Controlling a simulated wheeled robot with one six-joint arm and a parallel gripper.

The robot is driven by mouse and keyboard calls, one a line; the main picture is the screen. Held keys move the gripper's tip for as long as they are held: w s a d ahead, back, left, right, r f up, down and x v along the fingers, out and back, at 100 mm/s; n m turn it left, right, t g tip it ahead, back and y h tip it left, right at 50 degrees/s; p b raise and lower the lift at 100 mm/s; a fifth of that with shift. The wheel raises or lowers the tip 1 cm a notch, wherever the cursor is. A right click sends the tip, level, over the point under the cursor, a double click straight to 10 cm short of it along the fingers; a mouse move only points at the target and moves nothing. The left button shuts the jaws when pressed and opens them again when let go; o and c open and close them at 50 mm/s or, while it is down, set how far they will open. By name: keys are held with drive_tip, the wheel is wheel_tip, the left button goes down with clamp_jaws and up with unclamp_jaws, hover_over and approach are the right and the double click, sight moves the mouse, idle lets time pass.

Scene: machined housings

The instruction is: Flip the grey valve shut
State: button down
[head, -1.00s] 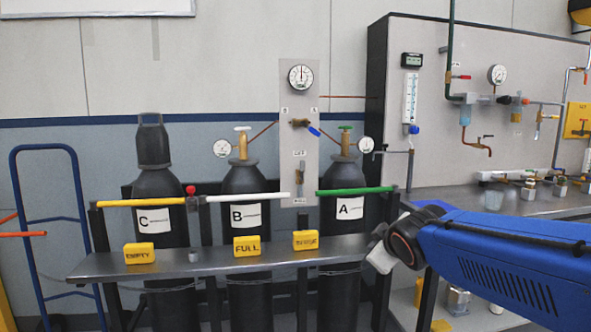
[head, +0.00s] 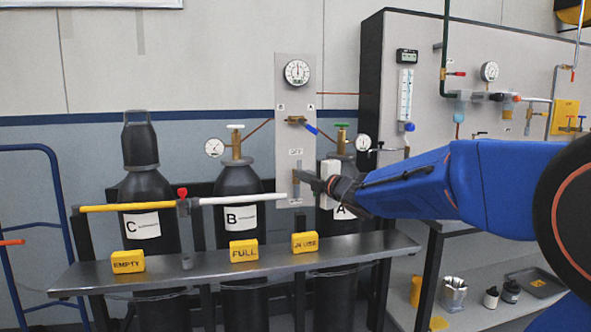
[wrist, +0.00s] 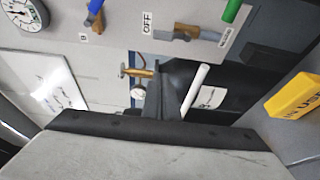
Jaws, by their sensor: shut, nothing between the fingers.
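The grey valve (head: 297,182) sits low on the narrow upright panel (head: 294,80), below a small label. In the wrist view the grey valve (wrist: 180,33) has a brass body and a grey lever that lies along the panel, beside an "OFF" label (wrist: 147,23). My gripper (head: 305,179) is shut and empty, just right of the valve in the head view. In the wrist view its dark fingers (wrist: 160,78) point toward the lever with a gap showing. Contact cannot be told from the head view.
A brass valve with a blue handle (head: 310,128) and a gauge (head: 297,72) are higher on the panel. A white bar (head: 240,199) and a shelf (head: 200,271) with yellow tags cross before the black cylinders. A green bar end (wrist: 232,10) is close to the valve.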

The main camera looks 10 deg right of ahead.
drive_tip(key=shift+w, duration=0.1)
drive_tip(key=w, duration=0.9)
drive_tip(key=shift+d, duration=0.35)
idle(0.3)
drive_tip(key=shift+w, duration=0.1)
